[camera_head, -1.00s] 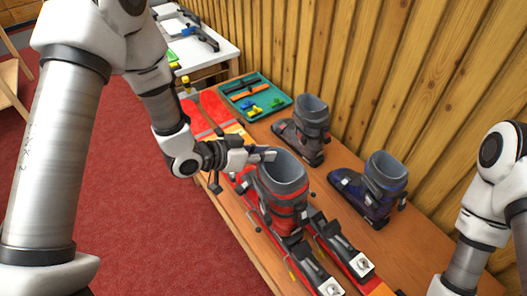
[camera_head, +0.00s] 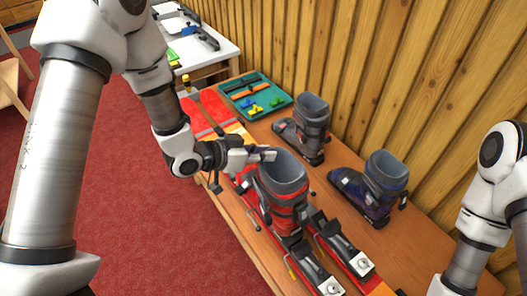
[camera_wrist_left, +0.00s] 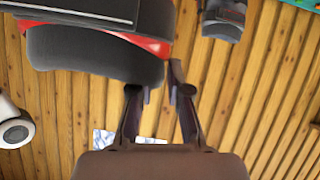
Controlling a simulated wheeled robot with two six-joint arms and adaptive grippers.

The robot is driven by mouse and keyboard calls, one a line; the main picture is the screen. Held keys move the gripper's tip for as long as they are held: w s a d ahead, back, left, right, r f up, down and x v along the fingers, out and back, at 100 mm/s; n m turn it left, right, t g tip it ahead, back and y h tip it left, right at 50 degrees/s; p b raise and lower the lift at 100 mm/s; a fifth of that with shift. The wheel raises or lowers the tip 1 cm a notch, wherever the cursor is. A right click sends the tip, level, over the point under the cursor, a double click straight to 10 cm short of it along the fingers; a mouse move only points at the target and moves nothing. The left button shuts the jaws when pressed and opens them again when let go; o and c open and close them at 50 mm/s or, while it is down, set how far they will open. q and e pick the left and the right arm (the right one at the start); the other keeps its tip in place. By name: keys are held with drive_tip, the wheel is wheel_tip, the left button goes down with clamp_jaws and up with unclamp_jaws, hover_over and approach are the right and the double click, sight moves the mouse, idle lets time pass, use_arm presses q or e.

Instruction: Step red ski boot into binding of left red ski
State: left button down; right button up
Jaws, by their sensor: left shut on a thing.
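The red ski boot (camera_head: 285,200), red and dark grey with a grey liner, stands upright over the red skis on the bench. My left gripper (camera_head: 268,155) is shut on the boot's upper rim, at its far left side. In the left wrist view the boot (camera_wrist_left: 95,50) fills the upper left, with the gripper fingers (camera_wrist_left: 163,90) at its edge. The skis (camera_head: 338,245) lie side by side, bindings showing near the front. The boot hides part of the skis, so I cannot tell whether its sole is in a binding. My right gripper is out of view.
A dark grey boot (camera_head: 303,130) and a blue boot (camera_head: 372,188) stand on the bench (camera_head: 405,240) behind and right. A green tray (camera_head: 235,86) with small parts lies at the far end. A wooden wall (camera_head: 400,80) bounds the back.

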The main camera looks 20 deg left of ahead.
use_arm(q)
drive_tip(key=shift+f+b, duration=0.75)
drive_tip(key=shift+f, duration=0.25)
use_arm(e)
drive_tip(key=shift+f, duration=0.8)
use_arm(q)
drive_tip(key=shift+f, duration=0.35)
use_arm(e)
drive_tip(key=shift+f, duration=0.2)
use_arm(q)
drive_tip(key=shift+b, duration=0.3)
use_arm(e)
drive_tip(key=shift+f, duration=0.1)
use_arm(q)
drive_tip(key=c, duration=1)
unclamp_jaws()
drive_tip(key=shift+s+r, duration=0.1)
drive_tip(key=shift+c, duration=0.2)
drive_tip(key=o, duration=0.5)
